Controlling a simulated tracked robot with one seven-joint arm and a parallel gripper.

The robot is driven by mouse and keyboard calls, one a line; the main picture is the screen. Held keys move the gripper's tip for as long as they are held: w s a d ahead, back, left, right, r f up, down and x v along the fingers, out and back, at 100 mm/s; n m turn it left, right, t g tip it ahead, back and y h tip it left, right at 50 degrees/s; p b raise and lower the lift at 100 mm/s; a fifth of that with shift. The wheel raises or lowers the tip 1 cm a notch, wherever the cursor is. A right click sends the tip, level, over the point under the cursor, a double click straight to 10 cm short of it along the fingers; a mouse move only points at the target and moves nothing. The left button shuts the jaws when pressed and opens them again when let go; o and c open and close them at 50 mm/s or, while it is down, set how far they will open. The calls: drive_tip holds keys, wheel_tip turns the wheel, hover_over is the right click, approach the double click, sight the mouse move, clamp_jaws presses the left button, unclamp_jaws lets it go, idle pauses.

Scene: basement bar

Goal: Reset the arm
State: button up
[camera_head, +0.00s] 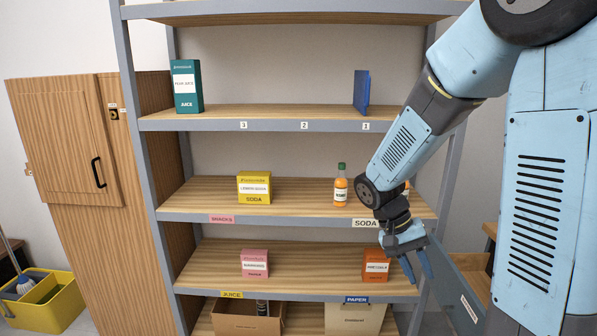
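My gripper (417,268) hangs at the end of my light-blue arm, in front of the right side of a shelf unit (290,213). Its two blue fingers point down and stand apart with a gap between them. I see nothing held between them. The gripper is just right of an orange-red box (376,265) on a lower shelf; I cannot tell how close it is in depth. My arm comes in from the upper right and hides part of the shelf's right side.
A yellow soda box (254,187) and an orange bottle (341,186) stand on the middle shelf. A pink box (255,263) stands below, a teal juice box (187,87) above. A wooden cabinet (65,140) and yellow mop bucket (45,302) are left. A grey panel (455,290) is close at lower right.

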drive_tip(key=s+a+r+n+t+y, duration=0.1)
drive_tip(key=s+r+t, duration=0.3)
drive_tip(key=r, duration=0.4)
drive_tip(key=s+a+r+n+t+y, duration=0.1)
drive_tip(key=s+r+n+t+y, duration=0.1)
drive_tip(key=s+r+t+y, duration=0.2)
drive_tip(key=shift+s+a+r+t, duration=0.3)
drive_tip(key=shift+s+r+t, duration=0.3)
drive_tip(key=shift+s+r, duration=1.4)
drive_tip(key=shift+w+r, duration=0.45)
drive_tip(key=shift+w, duration=0.05)
drive_tip(key=shift+s, duration=0.1)
